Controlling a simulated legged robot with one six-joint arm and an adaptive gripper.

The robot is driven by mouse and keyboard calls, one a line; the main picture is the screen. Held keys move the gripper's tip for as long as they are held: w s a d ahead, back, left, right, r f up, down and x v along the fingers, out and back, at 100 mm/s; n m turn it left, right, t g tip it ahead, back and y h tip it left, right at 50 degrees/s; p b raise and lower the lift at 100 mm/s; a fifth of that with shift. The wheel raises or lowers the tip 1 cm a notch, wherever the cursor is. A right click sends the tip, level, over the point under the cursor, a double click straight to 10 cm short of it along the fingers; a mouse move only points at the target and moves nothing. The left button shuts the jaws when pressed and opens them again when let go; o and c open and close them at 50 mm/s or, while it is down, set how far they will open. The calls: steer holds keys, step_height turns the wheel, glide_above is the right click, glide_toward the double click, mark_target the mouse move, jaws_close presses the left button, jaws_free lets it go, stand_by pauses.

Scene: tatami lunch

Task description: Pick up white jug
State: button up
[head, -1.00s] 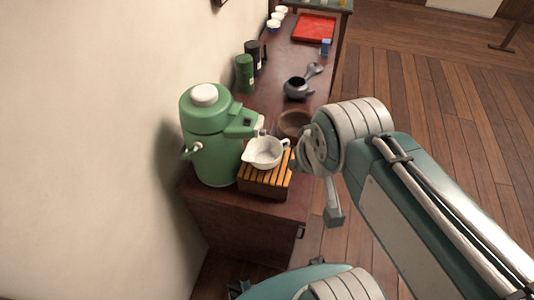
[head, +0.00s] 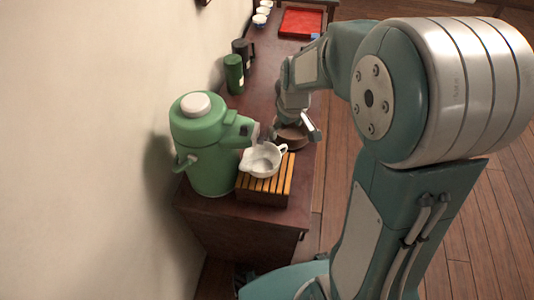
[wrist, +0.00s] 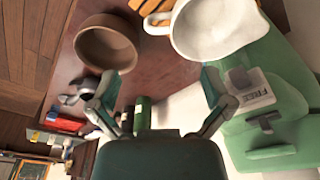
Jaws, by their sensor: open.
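The white jug (head: 262,162) stands upright on a wooden slatted stand (head: 268,196), just right of the green air pot's spout. Its handle points to the right in the head view. In the wrist view the jug (wrist: 215,30) is large at the top, with its handle toward the left and its open mouth showing. My gripper (head: 293,133) is over the cabinet top, behind and to the right of the jug, close to the brown bowl. In the wrist view its two fingers (wrist: 158,86) are spread with nothing between them. The jug is beyond the fingertips, apart from them.
The green air pot (head: 205,150) stands left of the jug, by the wall. The brown bowl (head: 296,139) sits behind the stand, partly hidden by my gripper. Dark and green canisters (head: 234,76), a red tray (head: 301,22) and white cups (head: 262,12) stand farther back.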

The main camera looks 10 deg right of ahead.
mark_target(282, 148)
steer(key=f, duration=0.4)
steer(key=w+f, duration=0.1)
steer(key=f, duration=0.6)
steer(key=shift+w+a+f, duration=0.15)
steer(key=shift+a+f, duration=0.05)
steer(key=shift+a, duration=0.2)
steer(key=c, duration=1.3)
